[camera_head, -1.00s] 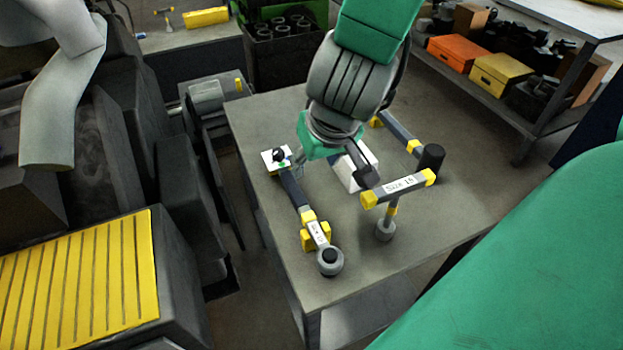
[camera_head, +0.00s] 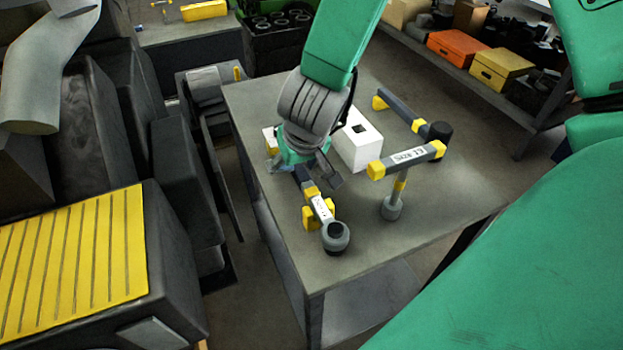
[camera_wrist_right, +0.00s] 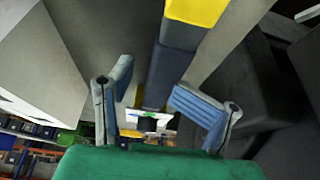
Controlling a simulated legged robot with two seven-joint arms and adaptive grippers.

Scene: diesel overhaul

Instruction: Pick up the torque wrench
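A torque wrench with a dark handle, yellow bands, a white label and a round grey head (camera_head: 322,210) lies along the left part of the metal table. My right gripper (camera_head: 308,178) is over its handle and hides part of it. In the right wrist view, my right gripper (camera_wrist_right: 155,103) is open, with one finger on each side of the blue-grey handle (camera_wrist_right: 176,62). The fingers appear apart from the handle; whether either touches it is unclear. My left gripper is not in view.
A "Size 13" tool (camera_head: 408,159) stands upright on the table (camera_head: 445,215), right of the wrench. Another dark bar tool with yellow bands (camera_head: 400,107) lies behind. A white box (camera_head: 362,150) is close beside my right gripper. The table's front right is clear.

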